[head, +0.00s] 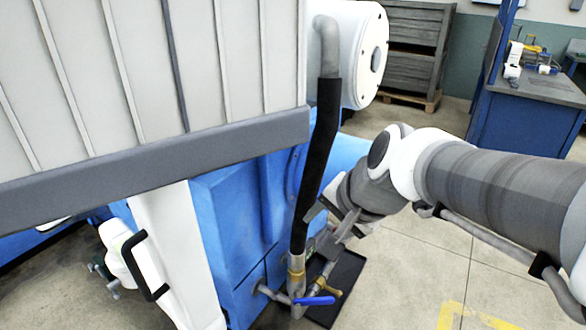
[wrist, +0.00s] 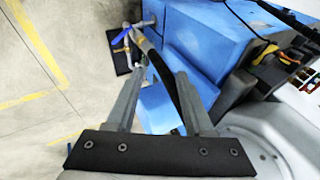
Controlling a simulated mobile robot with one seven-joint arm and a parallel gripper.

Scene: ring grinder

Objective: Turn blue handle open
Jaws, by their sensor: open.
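The blue handle (head: 314,301) is a small lever on a metal pipe valve low beside the blue machine, near the bottom of the head view. It also shows in the wrist view (wrist: 122,36), up and left of the fingers. My gripper (head: 328,258) points down toward the pipework, above the handle and apart from it. In the wrist view its two long grey fingers (wrist: 160,73) are spread with nothing held between them. In the head view the fingers partly overlap the pipes, so their exact distance from the handle is hard to judge.
A black hose (head: 317,150) runs down to the valve, close left of my gripper. The blue machine body (head: 225,225) stands left of it. A black tray (head: 347,272) lies on the floor under the pipes. Floor to the right is clear.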

